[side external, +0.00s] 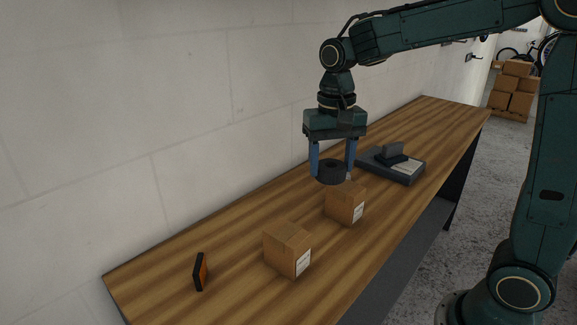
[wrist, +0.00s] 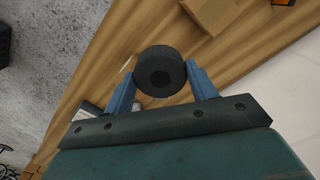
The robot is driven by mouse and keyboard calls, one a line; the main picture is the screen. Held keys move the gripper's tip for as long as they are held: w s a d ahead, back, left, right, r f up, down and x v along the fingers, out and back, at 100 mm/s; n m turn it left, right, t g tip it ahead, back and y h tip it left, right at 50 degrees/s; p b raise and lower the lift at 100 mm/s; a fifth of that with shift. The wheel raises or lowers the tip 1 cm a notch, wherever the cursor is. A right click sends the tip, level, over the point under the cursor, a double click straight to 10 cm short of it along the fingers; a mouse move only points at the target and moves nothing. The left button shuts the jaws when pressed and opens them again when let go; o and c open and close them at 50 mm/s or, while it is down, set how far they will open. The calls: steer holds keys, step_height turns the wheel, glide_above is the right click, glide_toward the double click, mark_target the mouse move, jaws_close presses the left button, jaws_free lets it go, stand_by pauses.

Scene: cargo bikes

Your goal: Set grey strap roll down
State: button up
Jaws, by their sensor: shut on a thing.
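A cardboard box (side external: 345,204) stands just in front of the roll, and another box (side external: 287,251) is nearer the front. An orange and black device (side external: 200,272) stands upright at left. A dark grey scale-like unit (side external: 402,167) lies behind right. The wooden bench (side external: 235,238) is clear along the wall.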

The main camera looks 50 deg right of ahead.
step_height(320, 180, down, 18)
steer(key=shift+r, duration=0.2)
stand_by(0.7)
steer(key=shift+f, duration=0.1)
steer(key=o, duration=1)
step_height(320, 180, up, 12)
steer(key=shift+r, duration=0.15)
stand_by(0.3)
stand_by(0.5)
